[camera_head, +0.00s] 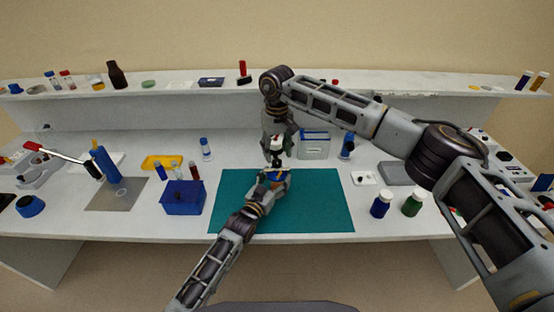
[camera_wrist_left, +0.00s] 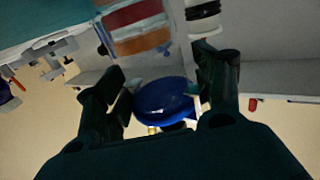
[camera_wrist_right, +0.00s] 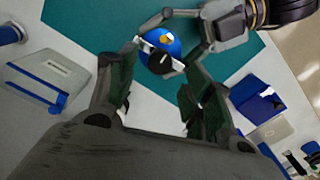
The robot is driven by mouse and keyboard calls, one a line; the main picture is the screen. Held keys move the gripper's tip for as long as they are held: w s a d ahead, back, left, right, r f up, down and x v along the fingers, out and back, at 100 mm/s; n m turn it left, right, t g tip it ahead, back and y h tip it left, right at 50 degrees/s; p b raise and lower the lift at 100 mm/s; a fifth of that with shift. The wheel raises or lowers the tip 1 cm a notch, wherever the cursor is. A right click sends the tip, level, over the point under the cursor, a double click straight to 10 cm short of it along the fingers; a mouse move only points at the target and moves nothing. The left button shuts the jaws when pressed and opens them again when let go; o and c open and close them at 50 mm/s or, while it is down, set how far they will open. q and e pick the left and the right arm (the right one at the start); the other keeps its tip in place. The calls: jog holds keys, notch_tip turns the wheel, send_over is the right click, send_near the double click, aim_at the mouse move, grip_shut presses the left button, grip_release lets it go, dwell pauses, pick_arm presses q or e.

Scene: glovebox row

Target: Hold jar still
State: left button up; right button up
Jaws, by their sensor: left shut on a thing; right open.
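The jar, with a rounded blue part (camera_head: 278,177), stands over the teal mat (camera_head: 320,205). My left gripper (camera_head: 274,178) is shut on it from the front. In the left wrist view the blue part (camera_wrist_left: 165,102) lies between the fingers. My right gripper (camera_head: 277,152) is open just above the jar, pointing down. In the right wrist view the blue top (camera_wrist_right: 160,42) shows between and beyond the open fingers, with a small white and black piece (camera_wrist_right: 158,62) over it. Whether that piece touches the jar I cannot tell. The jar's lower part is hidden by my left gripper.
A blue bin (camera_head: 183,199) stands left of the mat. A blue bottle (camera_head: 381,206) and a green bottle (camera_head: 412,205) stand right of it. A clear box (camera_head: 314,147) is behind. A shelf (camera_head: 190,87) with small items runs along the back. The mat's right part is clear.

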aim_at(277, 161)
jog(key=shift+f, duration=2.1)
jog(key=c, duration=1)
jog(key=shift+c, duration=0.3)
